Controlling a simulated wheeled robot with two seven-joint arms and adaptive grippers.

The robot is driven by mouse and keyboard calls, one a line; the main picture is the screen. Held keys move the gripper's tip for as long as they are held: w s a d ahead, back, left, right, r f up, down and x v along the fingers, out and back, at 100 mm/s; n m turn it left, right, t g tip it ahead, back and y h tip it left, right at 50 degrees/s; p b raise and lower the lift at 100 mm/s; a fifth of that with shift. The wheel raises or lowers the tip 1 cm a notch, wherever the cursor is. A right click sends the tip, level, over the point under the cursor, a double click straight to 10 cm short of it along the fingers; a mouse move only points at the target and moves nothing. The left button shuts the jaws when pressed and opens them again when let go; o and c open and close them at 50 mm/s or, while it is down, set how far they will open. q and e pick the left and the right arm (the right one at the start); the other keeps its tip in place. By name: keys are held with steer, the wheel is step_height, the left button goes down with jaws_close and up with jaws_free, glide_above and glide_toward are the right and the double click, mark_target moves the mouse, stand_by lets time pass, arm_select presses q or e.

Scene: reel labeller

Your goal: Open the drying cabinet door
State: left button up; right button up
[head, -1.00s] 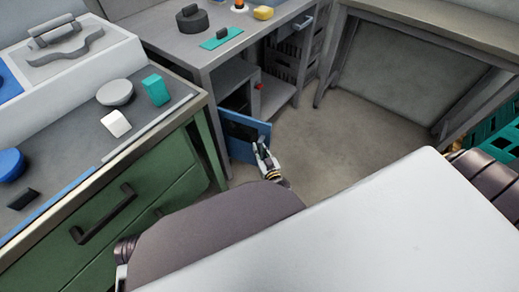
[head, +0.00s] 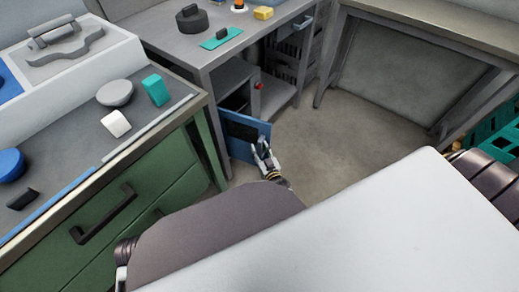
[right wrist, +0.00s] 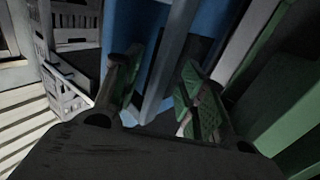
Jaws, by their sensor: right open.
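The drying cabinet (head: 237,76) is a grey box under the grey table in the head view. Its blue door (head: 236,147) with a dark window stands open, swung out towards me. My right gripper (head: 263,152) is open at the door's right part. In the right wrist view, its green-padded fingers (right wrist: 160,92) stand apart, on either side of a grey upright bar (right wrist: 170,65) in front of the blue door (right wrist: 142,38). I cannot tell whether either finger touches the bar.
A green drawer unit (head: 140,205) stands close on the left. A red button (head: 258,86) is on the cabinet front. Another bench (head: 440,28) stands at the right, with teal crates (head: 495,135) by it. The floor (head: 335,135) between is clear.

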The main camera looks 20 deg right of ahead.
steer(key=shift+s, duration=0.1)
steer(key=s, duration=1.1)
steer(key=shift+s+a, duration=0.35)
stand_by(0.7)
